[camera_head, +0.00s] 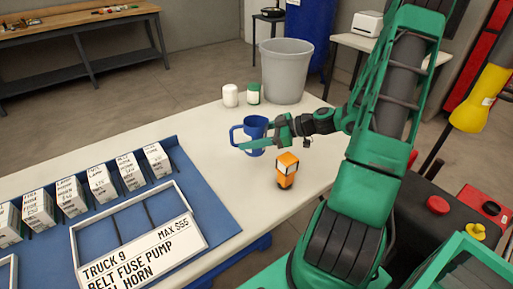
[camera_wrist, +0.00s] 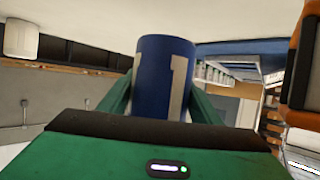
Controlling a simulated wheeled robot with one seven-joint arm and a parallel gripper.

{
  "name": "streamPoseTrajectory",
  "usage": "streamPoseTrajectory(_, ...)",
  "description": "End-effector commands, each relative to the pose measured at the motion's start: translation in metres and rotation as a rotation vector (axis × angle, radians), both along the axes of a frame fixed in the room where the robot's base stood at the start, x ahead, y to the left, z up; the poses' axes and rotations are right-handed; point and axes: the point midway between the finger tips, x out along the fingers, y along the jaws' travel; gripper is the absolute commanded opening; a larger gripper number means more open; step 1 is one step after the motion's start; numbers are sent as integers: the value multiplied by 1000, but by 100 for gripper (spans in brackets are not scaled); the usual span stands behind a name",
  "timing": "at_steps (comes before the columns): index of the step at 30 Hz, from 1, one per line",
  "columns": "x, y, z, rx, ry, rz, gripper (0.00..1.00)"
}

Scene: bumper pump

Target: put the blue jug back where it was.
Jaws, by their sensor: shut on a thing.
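The blue jug (camera_head: 256,127) is above or on the right part of the pale table, its handle to the left. My gripper (camera_head: 258,145) reaches it from the right and is shut around its body. In the wrist view the blue jug (camera_wrist: 160,72), with a pale figure like a 1 on its side, sits between the two green fingers (camera_wrist: 160,100). I cannot tell whether the jug's base touches the table. Part of its body is hidden by the fingers.
An orange block-like item (camera_head: 287,168) stands just in front of my gripper. A white jar (camera_head: 230,95), a green jar (camera_head: 253,93) and a grey bin (camera_head: 286,72) stand behind. A blue tray (camera_head: 213,203) with several labelled boxes lies left. Table between is clear.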

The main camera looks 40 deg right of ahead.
Motion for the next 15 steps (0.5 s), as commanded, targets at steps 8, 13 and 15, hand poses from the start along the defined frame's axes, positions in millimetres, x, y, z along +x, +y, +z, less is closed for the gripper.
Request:
streamPoseTrajectory(8, 10, -38, -22, 1, -1, -3, 28)
streamPoseTrajectory(13, 11, -42, -27, 1, -1, -2, 28)
streamPoseTrajectory(15, 10, -42, -32, 3, 0, -3, 28)
